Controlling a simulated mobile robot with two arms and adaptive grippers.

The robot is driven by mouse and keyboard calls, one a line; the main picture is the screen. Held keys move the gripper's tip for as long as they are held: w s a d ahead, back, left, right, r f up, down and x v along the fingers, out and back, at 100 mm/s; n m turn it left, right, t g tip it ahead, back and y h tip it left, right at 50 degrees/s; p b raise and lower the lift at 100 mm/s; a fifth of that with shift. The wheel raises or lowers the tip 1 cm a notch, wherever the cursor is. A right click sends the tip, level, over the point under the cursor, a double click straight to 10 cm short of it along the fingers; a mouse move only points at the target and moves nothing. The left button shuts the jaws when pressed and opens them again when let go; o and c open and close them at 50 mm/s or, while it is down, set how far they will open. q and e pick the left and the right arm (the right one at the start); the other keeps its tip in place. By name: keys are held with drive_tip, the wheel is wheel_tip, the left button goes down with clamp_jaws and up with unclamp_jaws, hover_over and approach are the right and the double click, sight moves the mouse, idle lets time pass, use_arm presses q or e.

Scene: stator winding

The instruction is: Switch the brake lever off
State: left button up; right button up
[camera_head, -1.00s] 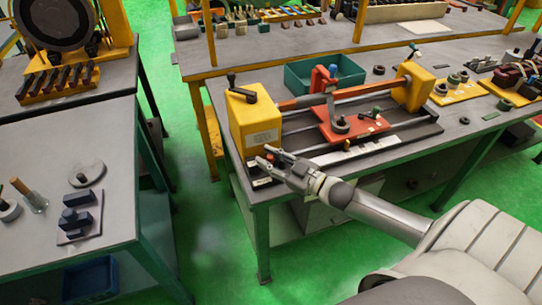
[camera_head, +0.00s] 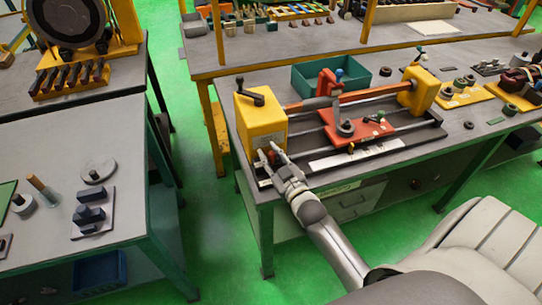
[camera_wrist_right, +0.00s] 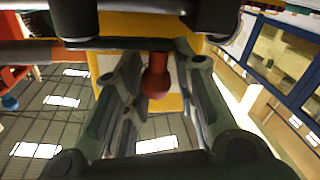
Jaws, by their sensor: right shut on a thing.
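The winding machine's yellow headstock (camera_head: 262,118) stands at the left end of its grey bed, with a black crank on top. My right gripper (camera_head: 270,152) is at the lower front of this headstock. In the right wrist view, a small red knob (camera_wrist_right: 157,78), which looks like the brake lever's handle, hangs between the two fingers. The fingers flank it closely and are shut on it. The rest of the lever is mostly hidden by the gripper and the dark parts above. My left gripper is not in view.
A red carriage (camera_head: 355,128) sits on the bed's rails, right of the headstock. A yellow tailstock (camera_head: 420,92) stands at the far end. A green bin (camera_head: 332,75) is behind the machine. Another grey table (camera_head: 50,165) with loose parts is to the left, across a green floor gap.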

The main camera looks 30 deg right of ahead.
drive_tip(key=shift+w+d+r, duration=0.1)
drive_tip(key=shift+d+r, duration=0.15)
drive_tip(key=shift+r, duration=0.05)
drive_tip(key=o, duration=0.7)
drive_tip(key=shift+o, duration=1.1)
drive_tip(key=shift+d+f, duration=0.1)
drive_tip(key=shift+f, duration=0.1)
drive_tip(key=shift+s+a, duration=0.2)
drive_tip(key=shift+s, duration=0.3)
drive_tip(key=s, duration=1.1)
drive_tip(key=shift+a, duration=0.4)
